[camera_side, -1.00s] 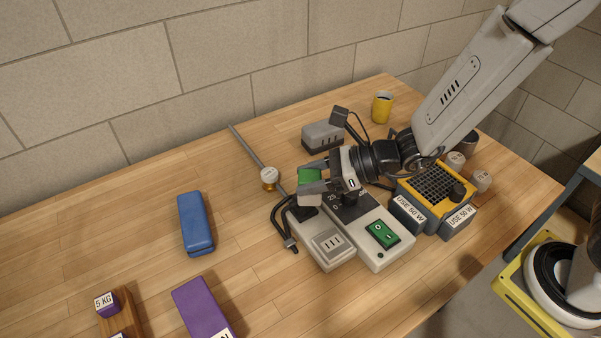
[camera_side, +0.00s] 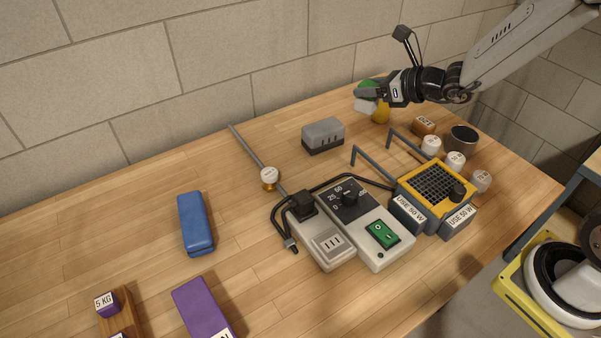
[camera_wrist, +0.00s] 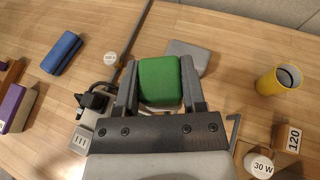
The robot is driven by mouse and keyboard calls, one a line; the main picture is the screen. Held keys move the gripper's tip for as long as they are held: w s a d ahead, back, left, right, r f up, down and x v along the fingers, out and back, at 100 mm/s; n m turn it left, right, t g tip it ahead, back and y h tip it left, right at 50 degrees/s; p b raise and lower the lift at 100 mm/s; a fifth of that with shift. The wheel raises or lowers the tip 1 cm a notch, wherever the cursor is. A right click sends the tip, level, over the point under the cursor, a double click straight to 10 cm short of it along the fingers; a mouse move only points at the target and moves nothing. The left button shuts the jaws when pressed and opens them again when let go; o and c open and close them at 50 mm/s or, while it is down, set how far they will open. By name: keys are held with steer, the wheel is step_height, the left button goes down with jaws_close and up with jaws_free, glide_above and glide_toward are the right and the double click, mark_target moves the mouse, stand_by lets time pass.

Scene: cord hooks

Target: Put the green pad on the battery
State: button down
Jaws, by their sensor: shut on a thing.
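My gripper (camera_side: 366,96) is shut on the green pad (camera_side: 367,84) and holds it in the air above the back of the table. In the wrist view the green pad (camera_wrist: 160,82) sits between the two fingers, its green face toward the camera. No thing carries a readable battery label. In the wrist view this grey box (camera_wrist: 198,53) is partly hidden behind the pad and a finger. I cannot tell whether it is the battery.
A yellow mug (camera_side: 381,113) stands under the gripper, partly hidden. A control box (camera_side: 372,226) with a cord is in front. Blue (camera_side: 194,224) and purple (camera_side: 204,310) blocks are at left.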

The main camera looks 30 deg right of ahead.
steer(key=shift+w, duration=0.1)
steer(key=shift+w+a+f, duration=0.1)
steer(key=shift+w+f, duration=1.45)
steer(key=shift+w, duration=0.65)
steer(key=shift+w+d+f, duration=0.1)
steer(key=shift+w+f, duration=1.5)
steer(key=shift+w, duration=0.65)
steer(key=shift+w+a+f, duration=0.1)
steer(key=shift+w+f, duration=1.45)
steer(key=shift+w, duration=0.65)
steer(key=shift+w+f, duration=0.25)
steer(key=shift+f, duration=1.55)
steer(key=shift+f, duration=0.15)
